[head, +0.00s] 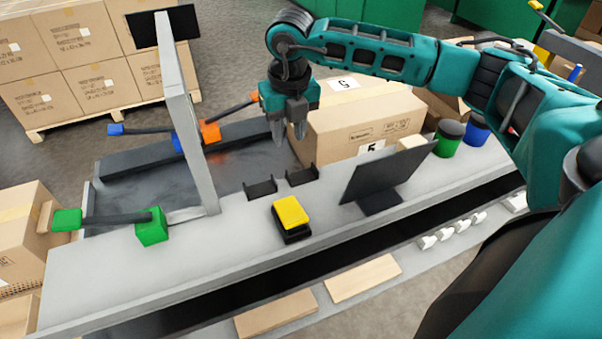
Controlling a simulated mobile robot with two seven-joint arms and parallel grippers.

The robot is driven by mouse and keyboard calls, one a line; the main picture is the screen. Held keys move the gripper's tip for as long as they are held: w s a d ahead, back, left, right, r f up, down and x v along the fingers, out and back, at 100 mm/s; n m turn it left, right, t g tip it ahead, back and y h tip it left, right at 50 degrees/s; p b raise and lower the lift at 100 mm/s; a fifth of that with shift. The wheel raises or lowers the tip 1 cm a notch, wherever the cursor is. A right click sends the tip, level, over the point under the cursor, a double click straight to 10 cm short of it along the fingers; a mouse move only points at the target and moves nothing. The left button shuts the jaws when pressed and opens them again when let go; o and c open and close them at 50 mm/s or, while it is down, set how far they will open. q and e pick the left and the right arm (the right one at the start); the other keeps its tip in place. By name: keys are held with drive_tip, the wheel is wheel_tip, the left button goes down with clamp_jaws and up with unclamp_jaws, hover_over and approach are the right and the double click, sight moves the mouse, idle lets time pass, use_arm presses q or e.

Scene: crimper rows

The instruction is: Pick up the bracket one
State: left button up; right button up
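Two small black bracket-like pieces stand side by side at the back edge of the grey table: the left one (261,189) and the right one (302,177). I cannot tell which of them, if either, is the bracket of the task. My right gripper (289,138) points down above and behind them, in front of a cardboard box. Its two fingers are apart, with nothing seen between them. It does not appear to touch anything. My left gripper is out of view.
A yellow-topped black box (290,212), a dark screen (386,173), a green cup (448,139) and a blue cup (476,130) stand on the table (240,238). A grey post (183,110) rises at left, near a green-ended rod (115,219). A cardboard box (350,122) is behind.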

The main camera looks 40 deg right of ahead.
sight(288, 174)
drive_tip(key=f, duration=0.8)
drive_tip(key=w+f, duration=0.1)
drive_tip(key=f, duration=0.3)
drive_tip(key=shift+w+d+f+b, duration=0.1)
drive_tip(key=shift+d+f+b, duration=0.1)
drive_tip(key=shift+b, duration=0.2)
drive_tip(key=shift+r, duration=0.1)
clamp_jaws()
